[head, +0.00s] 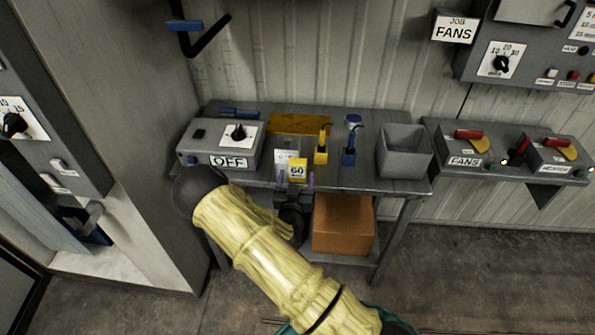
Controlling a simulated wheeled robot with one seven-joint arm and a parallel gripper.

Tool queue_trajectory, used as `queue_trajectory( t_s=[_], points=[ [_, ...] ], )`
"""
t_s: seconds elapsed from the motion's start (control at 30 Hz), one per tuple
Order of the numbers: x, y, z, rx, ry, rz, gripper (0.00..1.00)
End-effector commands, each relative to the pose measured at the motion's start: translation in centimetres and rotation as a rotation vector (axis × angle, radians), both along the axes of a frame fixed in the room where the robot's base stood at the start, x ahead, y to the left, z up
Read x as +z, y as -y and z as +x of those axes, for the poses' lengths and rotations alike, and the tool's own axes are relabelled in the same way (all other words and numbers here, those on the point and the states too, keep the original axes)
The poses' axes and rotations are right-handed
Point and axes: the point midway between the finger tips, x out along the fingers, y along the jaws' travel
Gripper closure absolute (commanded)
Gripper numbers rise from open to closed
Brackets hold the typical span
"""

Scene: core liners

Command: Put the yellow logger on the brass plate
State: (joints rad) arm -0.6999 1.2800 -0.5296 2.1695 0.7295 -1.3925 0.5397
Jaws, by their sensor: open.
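The yellow logger (321,149) stands upright on the grey metal table, with a dark thin part at its top. The brass plate (290,122) lies flat at the back of the table, behind and left of the logger. My gripper (294,179) is at the table's front edge, in front and left of the logger. Its two fingers are apart, with the yellow block marked 60 (298,167) showing between and beyond them. I cannot tell whether the fingers touch that block. My sleeved arm hides part of the table's front and legs.
A blue device (349,154) stands just right of the logger, with a white-and-blue round item (353,120) behind it. A grey open bin (404,150) is farther right. A control box marked OFF (221,143) stands left. An orange-brown box (343,223) sits on the lower shelf.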

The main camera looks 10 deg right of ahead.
Motion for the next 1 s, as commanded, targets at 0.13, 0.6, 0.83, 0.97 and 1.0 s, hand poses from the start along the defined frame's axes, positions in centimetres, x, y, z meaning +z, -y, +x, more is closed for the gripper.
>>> queue_trajectory(
  t_s=[0.13, 0.6, 0.83, 0.97, 1.0],
  points=[
    [-0.2, -1.0, -2.9, 0.001, -0.003, -0.001, 0.28],
    [0.1, -2.2, -6.7, 0.000, 0.001, 0.000, 0.28],
    [0.1, -2.2, -6.7, 0.000, 0.001, 0.000, 0.28],
    [0.0, -2.2, -6.7, 0.000, 0.001, 0.000, 0.28],
    [0.0, -2.2, -6.7, 0.000, 0.001, 0.000, 0.28]
  ],
)
